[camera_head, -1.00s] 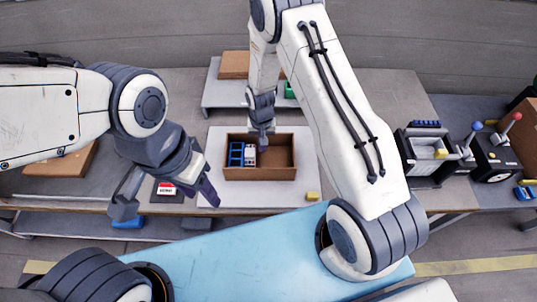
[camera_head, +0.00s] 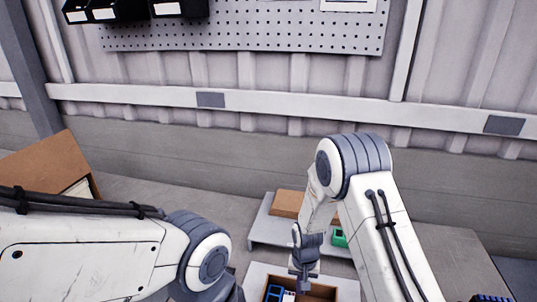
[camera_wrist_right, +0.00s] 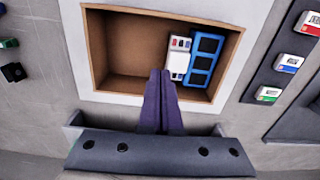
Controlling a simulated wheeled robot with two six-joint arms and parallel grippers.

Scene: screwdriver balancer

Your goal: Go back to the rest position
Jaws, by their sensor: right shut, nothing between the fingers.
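My right gripper (camera_head: 303,287) hangs over the brown open box (camera_head: 327,289) at the bottom of the head view. In the right wrist view my right gripper's two dark fingers (camera_wrist_right: 161,75) are together, with nothing between them. They point at the box (camera_wrist_right: 125,92), over its near wall. A blue frame-like part (camera_wrist_right: 204,60) and a white part (camera_wrist_right: 179,58) lie side by side in the right half of the box there. My left arm comes in from the left in the head view, but its gripper is below the picture.
A grey platform (camera_head: 262,230) behind the box carries a cardboard box (camera_head: 288,203) and a green item (camera_head: 339,237). A pegboard (camera_head: 240,32) with black bins hangs on the wall. In the right wrist view a strip of coloured labelled items (camera_wrist_right: 288,64) lies right of the box.

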